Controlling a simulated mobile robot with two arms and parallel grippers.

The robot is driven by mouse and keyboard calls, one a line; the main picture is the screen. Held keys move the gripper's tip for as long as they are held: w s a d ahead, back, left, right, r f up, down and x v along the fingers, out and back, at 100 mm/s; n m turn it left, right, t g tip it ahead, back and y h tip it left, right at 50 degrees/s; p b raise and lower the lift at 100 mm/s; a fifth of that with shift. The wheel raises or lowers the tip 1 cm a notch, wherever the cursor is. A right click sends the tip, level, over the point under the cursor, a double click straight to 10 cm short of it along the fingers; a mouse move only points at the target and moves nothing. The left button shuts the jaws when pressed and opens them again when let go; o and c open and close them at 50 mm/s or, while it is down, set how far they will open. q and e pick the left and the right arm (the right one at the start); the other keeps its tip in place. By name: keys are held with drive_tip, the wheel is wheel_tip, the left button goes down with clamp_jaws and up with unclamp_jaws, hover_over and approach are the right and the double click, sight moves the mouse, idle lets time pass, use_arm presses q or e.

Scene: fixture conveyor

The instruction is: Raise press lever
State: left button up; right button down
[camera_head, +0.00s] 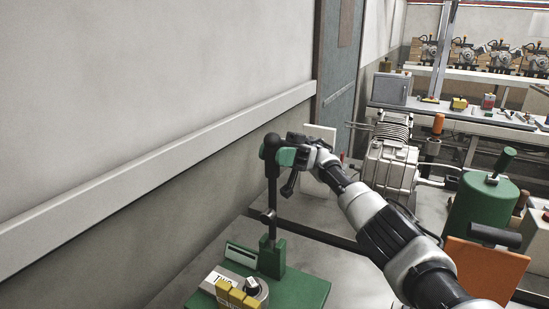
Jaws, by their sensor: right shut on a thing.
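The press (310,288) stands at the bottom centre, with a green base and a green upright block. Its lever (272,195) is a dark rod that stands nearly upright above the block. My right gripper (283,155) comes in from the lower right and is at the lever's top end, shut on it. The gripper hides part of the lever's grip. My left gripper is not in view.
Yellow blocks (237,296) and a labelled grey part lie on the press base. A grey ribbed machine (390,165), a green cylinder (480,208) and an orange panel (485,268) stand to the right. A wall with a pale rail (150,168) is at left.

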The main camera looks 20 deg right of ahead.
sight(275, 135)
drive_tip(key=shift+f, duration=0.1)
drive_tip(key=c, duration=0.8)
unclamp_jaws()
wheel_tip(275, 135, up, 4)
drive_tip(key=p, duration=0.3)
drive_tip(key=shift+r, duration=0.2)
drive_tip(key=s+d+r+p, duration=0.2)
drive_tip(key=s+p, duration=0.1)
drive_tip(key=p, duration=0.1)
drive_tip(key=s+d+r+p, duration=0.2)
drive_tip(key=s+d+p, duration=0.1)
drive_tip(key=p, duration=0.1)
drive_tip(key=s+d+r+p, duration=0.2)
drive_tip(key=s+p, duration=0.1)
drive_tip(key=p, duration=0.1)
drive_tip(key=shift+s+d+r, duration=0.15)
drive_tip(key=shift+d+r, duration=0.05)
drive_tip(key=shift+r, duration=0.15)
